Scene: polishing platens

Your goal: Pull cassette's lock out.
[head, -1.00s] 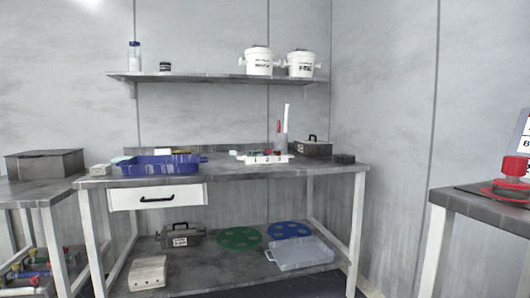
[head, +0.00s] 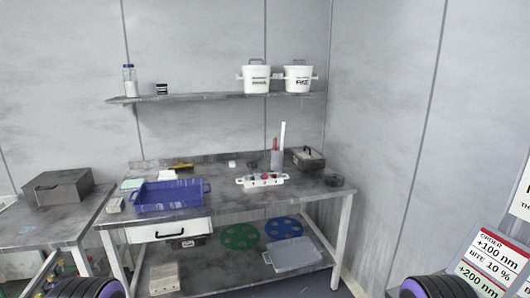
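I cannot make out for sure which thing is the cassette, and no lock is clear at this distance. A dark grey box with a handle (head: 308,158) stands at the back right of the workbench. Another dark box (head: 187,242) shows partly on the lower shelf, under the drawer. A white rack (head: 262,181) with small coloured items stands on the workbench top. Neither of my grippers shows; only dark, purple-ringed rounded parts, seemingly of my arms, show at the bottom edge.
The workbench (head: 225,205) also bears a blue tray (head: 168,196) and a cup with tall sticks (head: 277,158). Green (head: 240,236) and blue (head: 284,230) discs and a clear tray (head: 295,253) lie on its lower shelf. A side table (head: 40,228) stands left; order signs (head: 493,262) stand right.

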